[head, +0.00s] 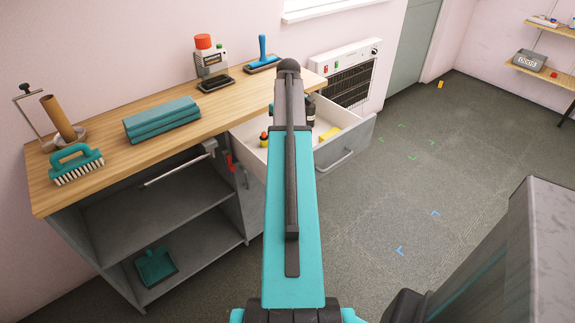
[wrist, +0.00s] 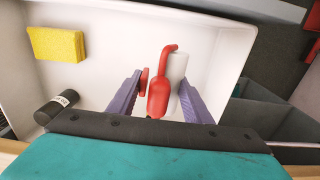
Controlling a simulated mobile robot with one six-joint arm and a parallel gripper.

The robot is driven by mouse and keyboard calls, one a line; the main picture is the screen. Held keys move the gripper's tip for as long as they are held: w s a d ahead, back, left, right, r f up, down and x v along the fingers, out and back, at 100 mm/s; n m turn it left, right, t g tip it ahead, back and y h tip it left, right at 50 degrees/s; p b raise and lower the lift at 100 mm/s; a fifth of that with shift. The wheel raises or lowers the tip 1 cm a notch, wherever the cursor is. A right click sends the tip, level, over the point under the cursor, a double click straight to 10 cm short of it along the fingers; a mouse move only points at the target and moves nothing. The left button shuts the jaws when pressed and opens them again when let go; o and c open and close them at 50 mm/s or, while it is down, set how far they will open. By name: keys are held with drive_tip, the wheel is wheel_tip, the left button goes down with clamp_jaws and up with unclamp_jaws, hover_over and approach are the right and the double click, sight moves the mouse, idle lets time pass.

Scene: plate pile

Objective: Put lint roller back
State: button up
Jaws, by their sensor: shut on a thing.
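The lint roller, with a red bent handle (wrist: 158,95) and a white roll (wrist: 179,70), is between the purple fingers of my gripper (wrist: 158,88) in the wrist view. The gripper is shut on it. The roller is over the white inside of the open drawer (wrist: 105,18); whether it touches the drawer floor I cannot tell.
The floor at right is mostly clear.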

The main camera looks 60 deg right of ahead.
drive_tip(key=shift+f, duration=0.15)
drive_tip(key=shift+f+p, duration=0.3)
drive_tip(key=shift+f, duration=2.7)
drive_tip(key=shift+f, duration=0.1)
drive_tip(key=shift+f, duration=1.75)
drive_tip(key=shift+f, duration=0.1)
drive_tip(key=o, duration=0.9)
drive_tip(key=shift+o, duration=0.2)
drive_tip(key=shift+r+b, duration=0.45)
drive_tip(key=shift+r, duration=5.65)
